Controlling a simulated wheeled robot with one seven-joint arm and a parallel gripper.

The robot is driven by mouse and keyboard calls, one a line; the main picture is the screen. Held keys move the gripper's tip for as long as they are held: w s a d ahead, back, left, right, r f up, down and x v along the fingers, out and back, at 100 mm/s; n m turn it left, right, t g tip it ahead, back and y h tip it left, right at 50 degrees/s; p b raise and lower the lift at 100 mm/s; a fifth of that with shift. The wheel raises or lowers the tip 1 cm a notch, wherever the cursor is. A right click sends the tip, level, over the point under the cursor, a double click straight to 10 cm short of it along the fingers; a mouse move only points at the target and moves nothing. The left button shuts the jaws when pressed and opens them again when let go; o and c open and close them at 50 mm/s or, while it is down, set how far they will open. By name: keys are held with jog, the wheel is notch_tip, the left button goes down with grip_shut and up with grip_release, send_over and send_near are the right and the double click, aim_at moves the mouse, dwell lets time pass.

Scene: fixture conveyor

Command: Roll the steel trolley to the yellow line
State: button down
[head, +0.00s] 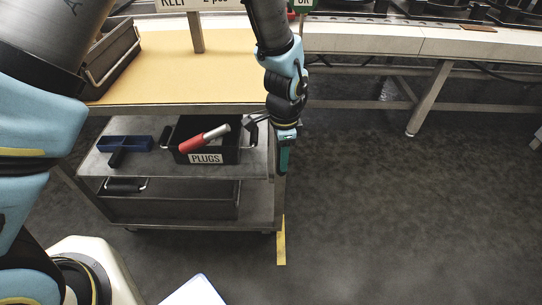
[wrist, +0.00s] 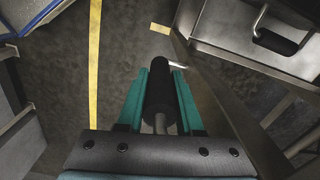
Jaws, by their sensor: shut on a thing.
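The steel trolley (head: 258,165) stands left of centre in the head view, with an upper and a lower shelf. It also shows at the right of the wrist view (wrist: 235,50). My gripper (head: 285,160) is at the trolley's right end, its teal fingers pointing down. In the wrist view its fingers (wrist: 160,100) are shut around a black handle grip (wrist: 160,85). A yellow strip (head: 281,245) lies on the floor by the trolley's right front corner. The wrist view shows a long yellow line (wrist: 95,60) and a short yellow piece (wrist: 160,28), apart from the gripper.
A black PLUGS bin (head: 205,158) with a red-and-white tool (head: 200,138) and a blue tray (head: 130,143) sit on the upper shelf. A yellow-topped bench (head: 180,75) stands behind. A conveyor (head: 400,40) runs along the back right. The floor at right is clear.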

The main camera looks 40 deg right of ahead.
jog(key=shift+s+d, duration=0.25)
jog(key=shift+s, duration=0.1)
jog(key=c, duration=0.9)
grip_release()
jog(key=o, duration=0.3)
jog(key=shift+w, duration=0.1)
notch_tip(320, 180, up, 11)
jog(key=shift+f, duration=0.1)
jog(key=shift+a, duration=0.15)
